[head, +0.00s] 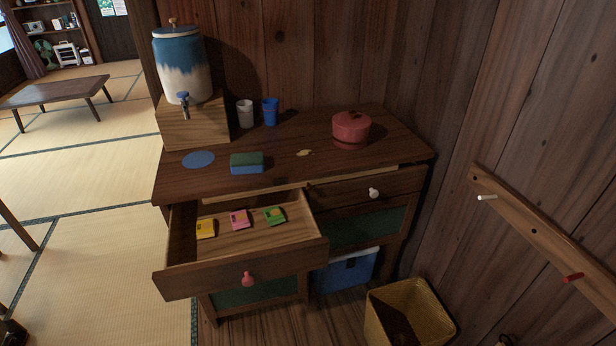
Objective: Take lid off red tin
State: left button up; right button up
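The red tin (350,132) stands upright near the back right of the wooden cabinet top (300,177). Neither of my grippers can be made out in the head view. Nothing touches the tin or its lid.
A blue-and-white dispenser (183,65) stands on a wooden box (190,127) at the left, beside a grey cup (245,114) and a blue cup (270,112). A sponge (247,163) lies in front. The left drawer (220,278) is pulled out. A yellow bin (392,292) stands front right.

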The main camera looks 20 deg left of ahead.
aim_at(352, 121)
jog(key=i+z, duration=0.35)
jog(key=i+j+z, duration=0.1)
jog(key=z, duration=0.25)
jog(key=i+j+z, duration=0.2)
jog(key=z, duration=0.15)
jog(key=i, duration=0.1)
